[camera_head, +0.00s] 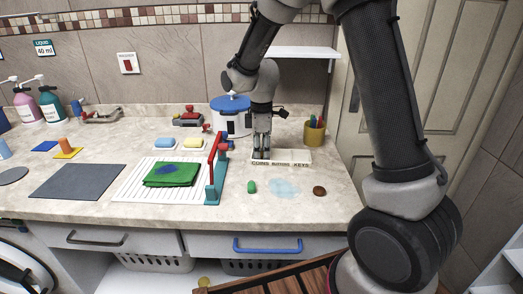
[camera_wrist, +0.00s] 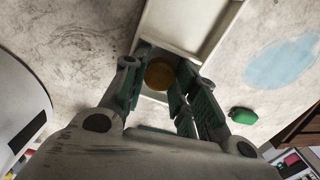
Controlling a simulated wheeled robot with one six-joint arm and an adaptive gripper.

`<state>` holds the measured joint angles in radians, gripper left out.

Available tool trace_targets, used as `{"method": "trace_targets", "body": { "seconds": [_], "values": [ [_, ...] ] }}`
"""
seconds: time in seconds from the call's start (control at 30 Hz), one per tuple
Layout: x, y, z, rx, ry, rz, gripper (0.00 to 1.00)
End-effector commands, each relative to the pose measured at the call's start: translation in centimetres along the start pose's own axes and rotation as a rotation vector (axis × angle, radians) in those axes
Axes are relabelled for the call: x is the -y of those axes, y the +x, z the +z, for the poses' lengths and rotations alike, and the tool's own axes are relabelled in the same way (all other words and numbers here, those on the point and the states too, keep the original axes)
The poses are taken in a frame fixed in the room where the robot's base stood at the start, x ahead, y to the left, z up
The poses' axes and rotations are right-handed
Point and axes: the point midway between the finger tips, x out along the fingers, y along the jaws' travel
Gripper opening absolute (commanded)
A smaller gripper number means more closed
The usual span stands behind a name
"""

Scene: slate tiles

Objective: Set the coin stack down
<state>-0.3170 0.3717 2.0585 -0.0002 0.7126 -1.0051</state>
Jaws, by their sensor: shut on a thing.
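A white sorting tray (camera_head: 296,157) with the labels COINS, BUTTONS and KEYS lies on the counter; it also shows in the wrist view (camera_wrist: 190,22). My gripper (camera_head: 262,154) points down at the tray's left end, by the COINS label. The coin stack (camera_wrist: 159,73) shows in the wrist view as a round, gold-brown top between my fingers, and my gripper is shut on it. It appears within the outline of the tray's end compartment; I cannot tell whether it touches the floor of it. In the head view my fingers hide the stack.
A white canister with a blue lid (camera_head: 231,118) stands behind left of my gripper, and a pen cup (camera_head: 314,133) behind right. A green item (camera_head: 251,187), a pale blue spill (camera_head: 284,187) and a brown disc (camera_head: 319,191) lie in front. A red-and-teal stand (camera_head: 216,170) is at left.

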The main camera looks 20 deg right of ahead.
Motion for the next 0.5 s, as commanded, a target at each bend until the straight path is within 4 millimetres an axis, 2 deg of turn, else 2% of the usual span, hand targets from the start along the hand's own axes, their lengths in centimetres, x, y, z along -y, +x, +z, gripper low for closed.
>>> {"method": "trace_targets", "body": {
  "seconds": [0.07, 0.37, 0.5],
  "values": [
    [0.0, 0.0, 0.0, 0.0, 0.0, 0.0, 0.38],
    [0.0, 0.0, 0.0, 0.0, 0.0, 0.0, 0.38],
    [-0.1, -1.0, 0.0, -0.001, 0.0, 0.002, 0.38]
  ]
}}
